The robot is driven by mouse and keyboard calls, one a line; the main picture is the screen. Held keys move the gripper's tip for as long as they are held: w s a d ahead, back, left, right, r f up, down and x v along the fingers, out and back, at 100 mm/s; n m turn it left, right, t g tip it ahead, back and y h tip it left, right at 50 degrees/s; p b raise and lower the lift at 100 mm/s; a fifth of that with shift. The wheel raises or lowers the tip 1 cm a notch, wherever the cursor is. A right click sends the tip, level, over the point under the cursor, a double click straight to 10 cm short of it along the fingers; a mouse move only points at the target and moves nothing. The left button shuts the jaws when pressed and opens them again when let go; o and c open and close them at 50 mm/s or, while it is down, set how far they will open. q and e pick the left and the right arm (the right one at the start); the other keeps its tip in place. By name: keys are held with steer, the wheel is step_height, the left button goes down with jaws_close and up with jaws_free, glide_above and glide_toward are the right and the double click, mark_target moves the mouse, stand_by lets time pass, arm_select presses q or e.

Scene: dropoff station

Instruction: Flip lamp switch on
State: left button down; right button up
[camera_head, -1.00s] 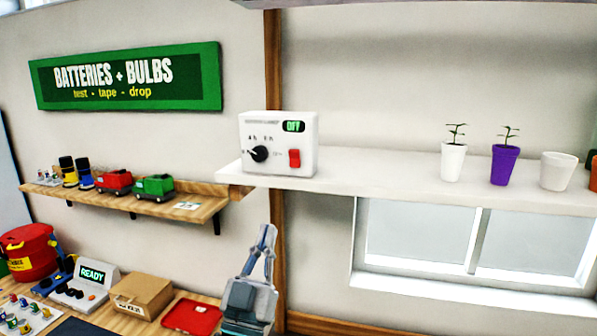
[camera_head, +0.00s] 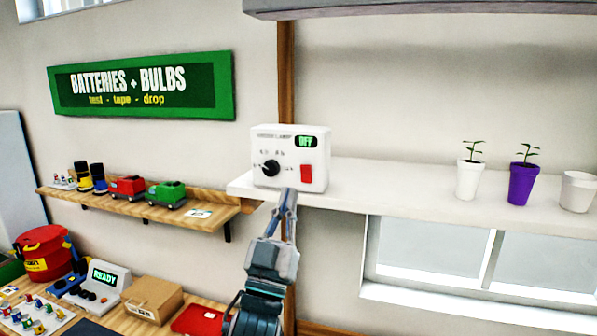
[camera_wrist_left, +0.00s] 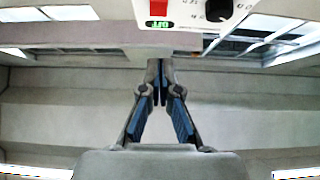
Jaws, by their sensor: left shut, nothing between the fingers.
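The lamp control box (camera_head: 291,150) is white and stands on the left end of the white shelf. My right gripper is not in view.
The white shelf (camera_head: 400,195) carries plant pots (camera_head: 468,181) to the right of the box. A wooden shelf (camera_head: 150,210) with toy trucks is at left. Below it, a bench holds a READY device (camera_head: 102,285), a cardboard box (camera_head: 152,299) and a red tray (camera_head: 197,320).

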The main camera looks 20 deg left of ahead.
mark_target(306, 174)
arm_select(q)
steer(key=w, duration=0.1)
steer(key=w+r+p, duration=0.1)
steer(key=w, duration=0.1)
steer(key=w+r+p, duration=0.1)
steer(key=w, duration=0.1)
steer(key=shift+w+r, duration=0.1)
steer(key=shift+r, duration=0.05)
steer(key=shift+w, duration=0.55)
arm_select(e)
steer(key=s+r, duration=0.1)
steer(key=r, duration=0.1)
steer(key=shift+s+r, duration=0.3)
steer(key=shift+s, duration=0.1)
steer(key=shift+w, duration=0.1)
arm_select(q)
steer(key=shift+w, duration=0.25)
steer(key=shift+r, duration=0.1)
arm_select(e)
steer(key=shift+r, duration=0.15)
